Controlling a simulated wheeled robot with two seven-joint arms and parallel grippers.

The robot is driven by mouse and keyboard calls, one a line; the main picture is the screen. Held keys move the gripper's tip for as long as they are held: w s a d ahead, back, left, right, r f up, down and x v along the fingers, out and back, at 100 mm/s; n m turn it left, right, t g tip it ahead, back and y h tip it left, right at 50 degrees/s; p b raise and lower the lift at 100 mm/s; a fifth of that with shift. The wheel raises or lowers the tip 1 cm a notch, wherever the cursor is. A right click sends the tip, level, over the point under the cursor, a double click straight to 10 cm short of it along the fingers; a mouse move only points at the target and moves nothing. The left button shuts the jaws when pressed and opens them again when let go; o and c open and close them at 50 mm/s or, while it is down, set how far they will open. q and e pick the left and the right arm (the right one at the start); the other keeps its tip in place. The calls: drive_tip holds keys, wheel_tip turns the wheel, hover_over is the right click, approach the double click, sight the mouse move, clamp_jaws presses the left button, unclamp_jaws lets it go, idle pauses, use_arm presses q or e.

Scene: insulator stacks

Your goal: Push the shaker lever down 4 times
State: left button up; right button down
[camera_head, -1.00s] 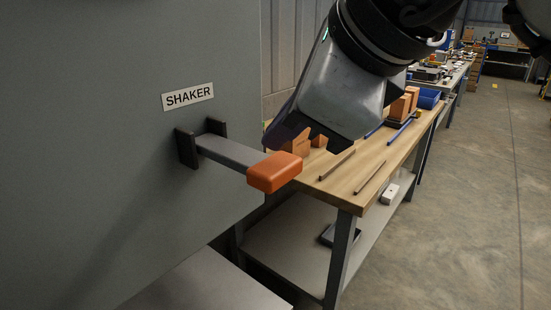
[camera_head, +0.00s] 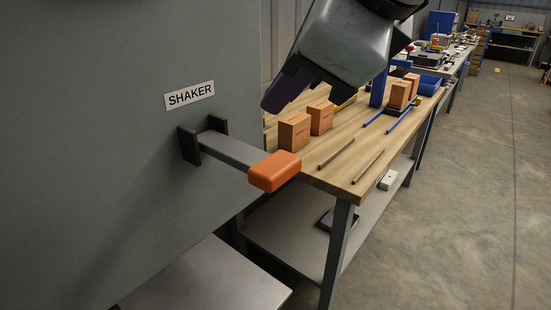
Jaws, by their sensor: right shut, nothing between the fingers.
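The shaker lever (camera_head: 229,149) is a grey bar sticking out from a dark bracket on the grey panel, with an orange handle (camera_head: 275,171) at its end. It stands close to level, tilted slightly down toward the handle in the picture. A white SHAKER label (camera_head: 190,95) is above it. My right gripper (camera_head: 272,105) comes in from the top right. Its dark fingers are shut and empty, above the orange handle in the picture and apart from it. My left gripper is not in view.
A wooden workbench (camera_head: 343,188) behind the lever holds orange-brown blocks (camera_head: 294,132), thin rods (camera_head: 368,166) and blue bars (camera_head: 404,119). A grey surface (camera_head: 210,280) lies below the lever. The concrete floor (camera_head: 450,220) at right is clear.

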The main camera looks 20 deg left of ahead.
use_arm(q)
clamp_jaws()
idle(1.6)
